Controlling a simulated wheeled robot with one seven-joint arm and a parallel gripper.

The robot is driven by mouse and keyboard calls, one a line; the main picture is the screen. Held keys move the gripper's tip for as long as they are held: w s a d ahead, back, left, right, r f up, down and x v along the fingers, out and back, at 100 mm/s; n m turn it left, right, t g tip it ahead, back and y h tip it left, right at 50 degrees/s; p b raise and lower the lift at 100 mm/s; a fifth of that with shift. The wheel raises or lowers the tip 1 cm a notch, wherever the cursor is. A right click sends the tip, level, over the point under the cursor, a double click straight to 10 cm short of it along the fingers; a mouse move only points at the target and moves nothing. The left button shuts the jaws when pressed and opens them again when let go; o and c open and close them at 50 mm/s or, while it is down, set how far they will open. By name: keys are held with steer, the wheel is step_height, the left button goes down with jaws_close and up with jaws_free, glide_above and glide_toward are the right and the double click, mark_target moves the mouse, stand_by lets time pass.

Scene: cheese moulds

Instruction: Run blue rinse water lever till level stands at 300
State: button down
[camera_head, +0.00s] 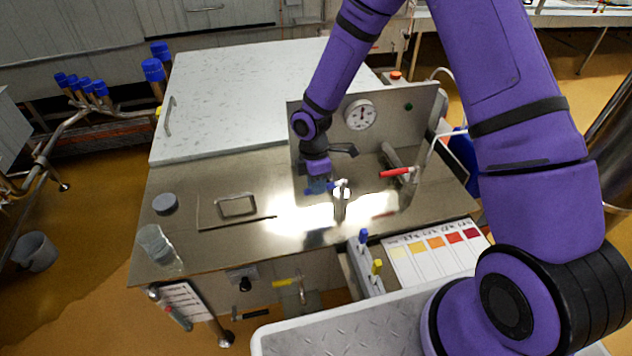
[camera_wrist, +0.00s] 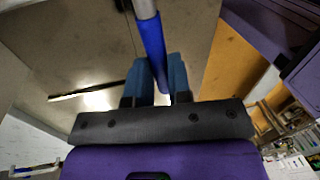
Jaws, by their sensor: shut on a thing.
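The blue lever (camera_head: 318,187) sits on a metal tap (camera_head: 341,197) near the middle of the steel bench. My gripper (camera_head: 320,184) reaches down from above with its fingers around the lever. In the wrist view the blue lever (camera_wrist: 152,48) runs between my two blue fingertips (camera_wrist: 158,78), which are shut on it. Glare on the steel below the tap hides whether water runs and any level mark. A clear beaker (camera_head: 154,241) stands at the bench's left front; its marks are too small to read.
A red lever (camera_head: 396,172) is right of the tap. A round dial (camera_head: 360,114) sits on the upright panel behind. A grey puck (camera_head: 165,204) and a rectangular frame (camera_head: 237,205) lie to the left. A colour chart (camera_head: 437,254) and a rack with blue and yellow tops (camera_head: 365,262) are in front.

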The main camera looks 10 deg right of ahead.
steer(key=s+d+n+t+h, duration=0.1)
steer(key=s+d+n, duration=0.4)
steer(key=n, duration=0.9)
steer(key=shift+s+d+n+t+h, duration=0.4)
steer(key=shift+s+h, duration=0.1)
steer(key=shift+s, duration=0.4)
steer(key=c, duration=1.1)
jaws_free()
steer(key=shift+o, duration=0.2)
step_height(320, 180, up, 11)
steer(key=a, duration=0.2)
steer(key=shift+f, duration=0.2)
steer(key=shift+w, duration=0.15)
